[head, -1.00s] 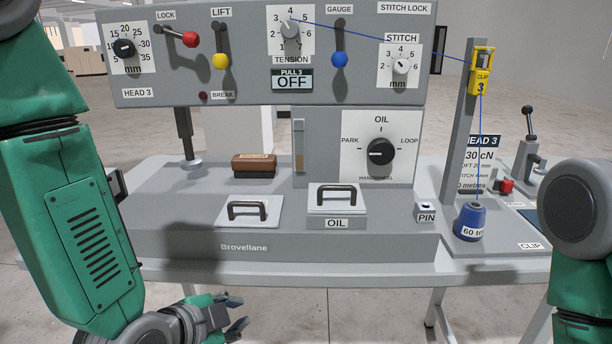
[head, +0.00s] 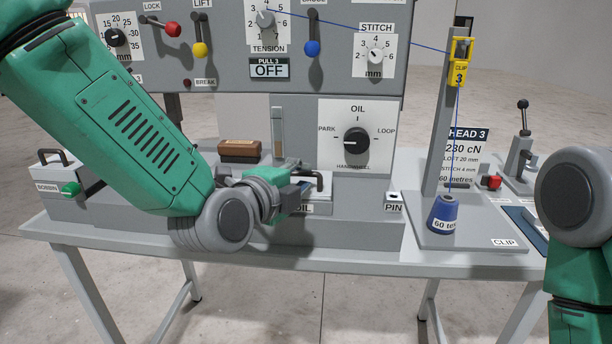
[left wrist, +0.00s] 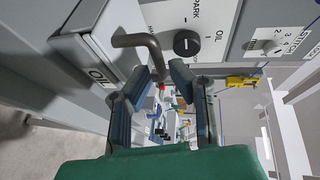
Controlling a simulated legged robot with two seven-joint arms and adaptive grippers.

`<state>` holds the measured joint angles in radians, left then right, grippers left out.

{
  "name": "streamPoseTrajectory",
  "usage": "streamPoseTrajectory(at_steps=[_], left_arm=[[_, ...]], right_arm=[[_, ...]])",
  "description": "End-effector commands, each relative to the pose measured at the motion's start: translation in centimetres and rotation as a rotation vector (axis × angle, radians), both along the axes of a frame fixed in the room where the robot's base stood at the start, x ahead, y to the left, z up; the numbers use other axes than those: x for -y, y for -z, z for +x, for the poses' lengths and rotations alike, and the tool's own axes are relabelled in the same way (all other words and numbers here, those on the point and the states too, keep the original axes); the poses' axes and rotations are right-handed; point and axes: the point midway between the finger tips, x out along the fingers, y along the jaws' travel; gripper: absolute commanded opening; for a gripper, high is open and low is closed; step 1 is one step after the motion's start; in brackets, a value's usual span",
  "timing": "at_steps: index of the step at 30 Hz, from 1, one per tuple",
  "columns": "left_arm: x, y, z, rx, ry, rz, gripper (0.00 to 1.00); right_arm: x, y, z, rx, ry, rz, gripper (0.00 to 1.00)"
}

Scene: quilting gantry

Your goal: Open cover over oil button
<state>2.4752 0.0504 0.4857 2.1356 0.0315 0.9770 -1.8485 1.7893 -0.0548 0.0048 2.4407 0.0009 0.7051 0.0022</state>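The oil cover is a grey lid with a dark bar handle (head: 313,175) above the OIL label (head: 305,209). It looks shut in the head view, though my left arm hides much of it. My left gripper (head: 303,188) is at the handle. In the left wrist view the dark bent handle (left wrist: 150,50) stands on the grey cover (left wrist: 85,48), and one end of it reaches between the fingertips of my left gripper (left wrist: 160,76). The fingers are apart; contact is unclear. The oil button is hidden. My right arm shows at the right edge, its gripper out of view.
The oil dial panel (head: 356,138) stands behind the handle. A brown block (head: 240,150) lies left of it. The PIN block (head: 393,202), a blue thread cone (head: 442,212) and a post with a yellow clip (head: 461,62) stand to the right. A bobbin box (head: 58,180) is far left.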

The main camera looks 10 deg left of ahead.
Motion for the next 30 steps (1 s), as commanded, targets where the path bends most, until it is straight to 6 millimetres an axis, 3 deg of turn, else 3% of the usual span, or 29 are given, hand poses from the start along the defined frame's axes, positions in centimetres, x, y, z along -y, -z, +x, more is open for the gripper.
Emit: streamPoseTrajectory(at_steps=[6,17,19,30], left_arm=[[0.3,0.5,2.3,-0.001,-0.001,-0.008,0.18],[0.7,0.6,2.8,-0.001,-0.001,-0.004,0.18],[0.9,0.6,2.8,-0.001,-0.001,-0.002,0.0],[1.1,0.7,2.5,-0.004,0.008,-0.002,0.0]], right_arm=[[0.0,0.2,0.0,0.0,0.001,0.0,0.4],[0.0,0.2,0.0,0.0,0.0,0.0,0.4],[0.0,0.2,0.0,0.0,0.0,0.0,0.4],[0.0,0.2,0.0,0.0,0.0,0.0,0.4]])
